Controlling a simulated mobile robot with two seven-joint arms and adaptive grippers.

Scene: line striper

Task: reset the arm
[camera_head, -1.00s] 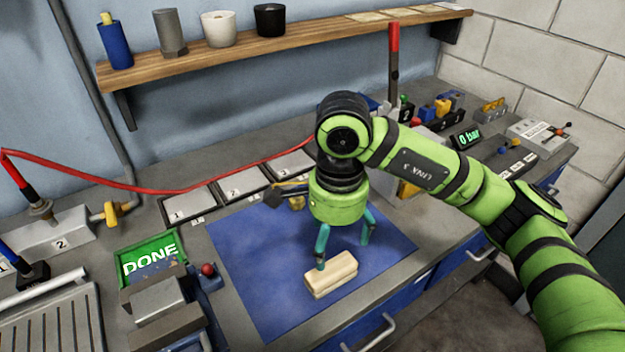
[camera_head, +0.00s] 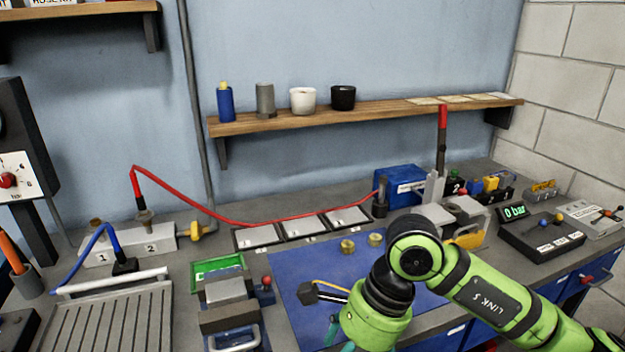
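My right arm comes in from the right with its green links. Its gripper (camera_head: 374,326) hangs at the bottom edge, over the front part of the blue mat (camera_head: 300,270). Teal finger parts show beside and below the green gripper body, but the fingertips are cut off by the frame, so its opening and any contents cannot be seen. The cream block is out of view or hidden. My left gripper is not in view.
A vise (camera_head: 228,300) and a green tray (camera_head: 204,268) stand left of the mat. A red hose (camera_head: 190,198) crosses the back to the numbered valve block (camera_head: 128,243). A box reading 0 bar (camera_head: 513,211) stands right. A wooden shelf (camera_head: 380,109) hangs above.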

